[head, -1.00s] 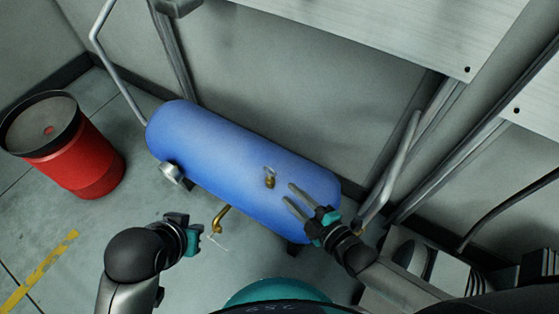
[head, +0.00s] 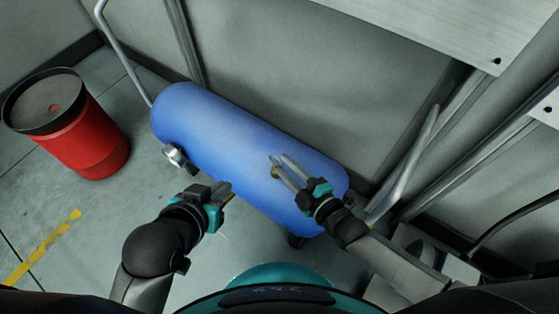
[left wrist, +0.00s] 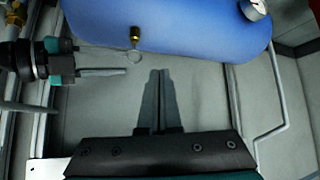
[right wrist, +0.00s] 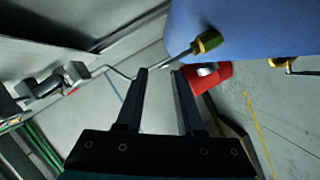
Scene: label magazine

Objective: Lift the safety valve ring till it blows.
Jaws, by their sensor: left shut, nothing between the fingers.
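The blue tank (head: 235,140) lies slanting across the head view. The brass safety valve (head: 275,171) stands on it, partly hidden by my right gripper (head: 279,168). In the left wrist view the valve (left wrist: 135,33) shows its thin wire ring (left wrist: 133,55). My right gripper (left wrist: 125,72) points at the ring from the side. In the right wrist view its fingers (right wrist: 159,72) are open, with the valve (right wrist: 208,42) just beyond the tips; whether the ring is between them I cannot tell. My left gripper (head: 230,190) is shut and empty in front of the tank.
A gauge (head: 175,156) sticks out from the tank's left part; it also shows in the left wrist view (left wrist: 255,8). A red drum (head: 85,145) stands at the left. A bent rail (head: 405,165) and wall panels bound the right. Floor is free at lower left.

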